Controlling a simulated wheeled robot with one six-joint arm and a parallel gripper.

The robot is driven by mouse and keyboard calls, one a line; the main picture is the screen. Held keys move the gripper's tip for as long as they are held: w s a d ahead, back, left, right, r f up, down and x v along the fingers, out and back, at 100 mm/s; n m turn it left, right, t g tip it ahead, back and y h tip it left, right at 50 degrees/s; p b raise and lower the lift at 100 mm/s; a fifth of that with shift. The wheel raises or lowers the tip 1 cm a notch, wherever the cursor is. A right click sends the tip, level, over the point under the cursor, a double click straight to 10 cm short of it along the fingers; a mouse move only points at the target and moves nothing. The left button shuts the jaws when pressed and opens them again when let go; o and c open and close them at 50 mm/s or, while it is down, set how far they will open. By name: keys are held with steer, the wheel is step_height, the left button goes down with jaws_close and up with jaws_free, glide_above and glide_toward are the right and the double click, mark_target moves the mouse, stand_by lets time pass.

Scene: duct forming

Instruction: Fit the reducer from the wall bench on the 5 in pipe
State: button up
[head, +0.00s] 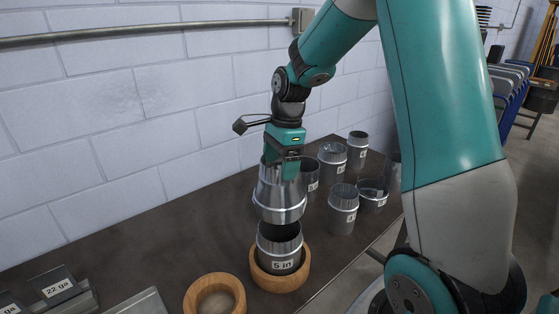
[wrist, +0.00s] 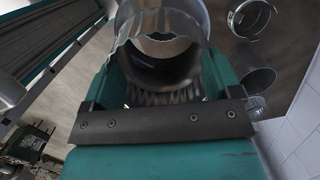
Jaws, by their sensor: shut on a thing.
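The reducer (head: 280,198) is a shiny metal tapered sleeve, narrower at the top and flared toward the bottom. My gripper (head: 287,165) is shut on its upper rim and holds it roughly upright, just above the 5 in pipe (head: 279,246). The pipe is a short metal cylinder labelled "5 in", standing in a wooden ring (head: 281,280) on the bench. A dark opening shows at the pipe's top, with a small gap below the reducer. In the wrist view the reducer (wrist: 165,30) fills the space between the jaws; the pipe is not clearly visible there.
Several metal pipe pieces, such as one in front (head: 343,210), stand to the right on the dark bench (head: 150,225). An empty wooden ring (head: 214,295) lies at front left, near metal sheet pieces (head: 50,290). The block wall (head: 130,120) runs behind.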

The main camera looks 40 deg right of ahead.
steer(key=shift+f+b, duration=3.3)
steer(key=shift+f, duration=2.1)
steer(key=o, duration=1.1)
steer(key=shift+o, duration=0.2)
steer(key=shift+r, duration=0.1)
step_height(320, 180, up, 17)
steer(key=d+b, duration=0.1)
steer(key=d, duration=0.1)
steer(key=shift+s+d, duration=0.25)
steer(key=shift+a, duration=0.1)
